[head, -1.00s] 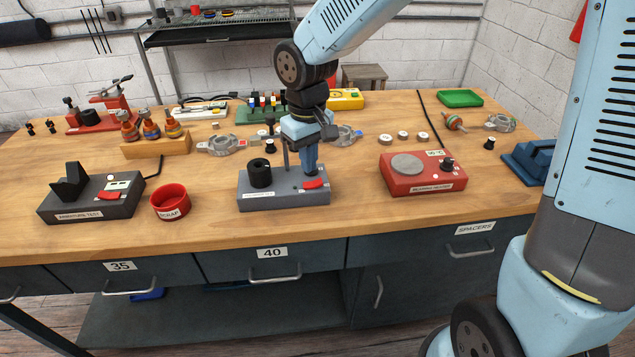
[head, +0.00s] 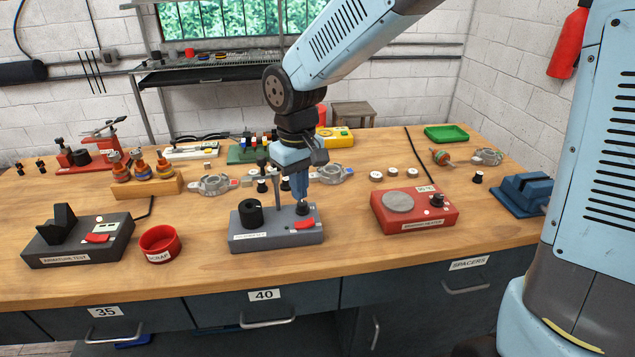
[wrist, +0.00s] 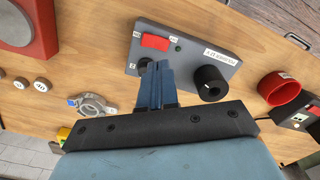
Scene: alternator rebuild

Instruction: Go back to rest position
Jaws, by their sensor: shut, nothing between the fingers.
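The box has a black cylinder (head: 251,213), a red switch (head: 304,225) and a dark knob near the fingertips. In the wrist view the shut fingers (wrist: 155,72) overlap the box's dark knob, and I cannot tell whether they touch it. The red switch (wrist: 155,42) and black cylinder (wrist: 210,82) lie on either side of them.
A red heater box (head: 413,211) stands right of the gripper. The red scrap cup (head: 160,244) and armature tester (head: 75,242) stand left. Alternator housings (head: 213,184) and a wooden block of rotors (head: 147,187) are behind. Bare wood lies along the front edge.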

